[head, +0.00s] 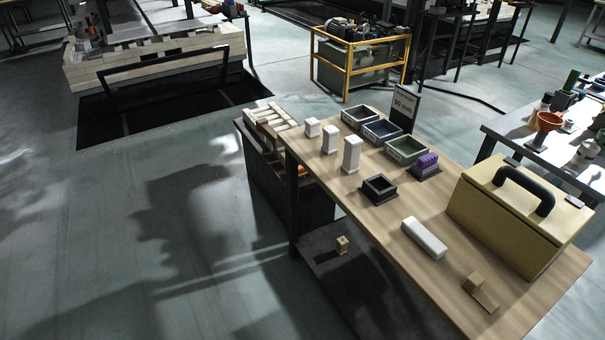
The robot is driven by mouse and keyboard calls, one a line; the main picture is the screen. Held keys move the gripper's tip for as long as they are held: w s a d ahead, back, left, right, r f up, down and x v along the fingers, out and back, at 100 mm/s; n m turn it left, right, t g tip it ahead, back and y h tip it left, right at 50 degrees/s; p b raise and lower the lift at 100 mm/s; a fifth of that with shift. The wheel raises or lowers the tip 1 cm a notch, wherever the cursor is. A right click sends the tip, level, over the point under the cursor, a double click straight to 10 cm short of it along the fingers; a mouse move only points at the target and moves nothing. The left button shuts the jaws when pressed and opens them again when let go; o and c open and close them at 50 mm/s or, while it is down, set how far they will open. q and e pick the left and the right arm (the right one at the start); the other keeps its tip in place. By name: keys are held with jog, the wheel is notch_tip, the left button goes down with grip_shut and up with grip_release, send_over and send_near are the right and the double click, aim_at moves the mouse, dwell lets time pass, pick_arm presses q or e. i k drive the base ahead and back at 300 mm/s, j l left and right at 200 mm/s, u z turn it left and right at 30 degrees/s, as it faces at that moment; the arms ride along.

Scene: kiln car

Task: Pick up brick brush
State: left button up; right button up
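No item is plainly a brick brush at this size. A small tan piece (481,291), a block with a flat strip, lies on the wooden table (375,225) near its front right corner. It may be the brush, but I cannot tell. A purple block (427,161) sits on a dark base farther back on the same table. A small yellowish piece (342,245) is on the dark lower shelf (345,275). Neither of my grippers is in view.
A tan case (505,228) with a black handle takes up the table's right side. A white bar (424,238), a dark open box (379,189), white blocks (351,154) and open trays (382,131) stand on the table. Floor to the left (120,230) is clear.

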aim_at(301, 172)
jog(key=i+j+u, duration=0.25)
jog(key=i, duration=0.15)
jog(key=i+j+u, duration=0.3)
jog(key=i+u, duration=0.25)
jog(key=i, duration=0.2)
jog(key=i+j, duration=0.1)
jog(key=i, duration=1.15)
jog(key=i+j+z, duration=0.1)
jog(key=i+z, duration=0.35)
jog(key=i+j+z, duration=0.2)
jog(key=z, duration=0.3)
jog(key=i+j+z, duration=0.25)
jog(key=z, duration=0.2)
jog(key=i+j+z, duration=0.2)
jog(key=j+z, duration=0.3)
jog(key=i+j+z, duration=0.1)
jog(key=j+z, duration=0.35)
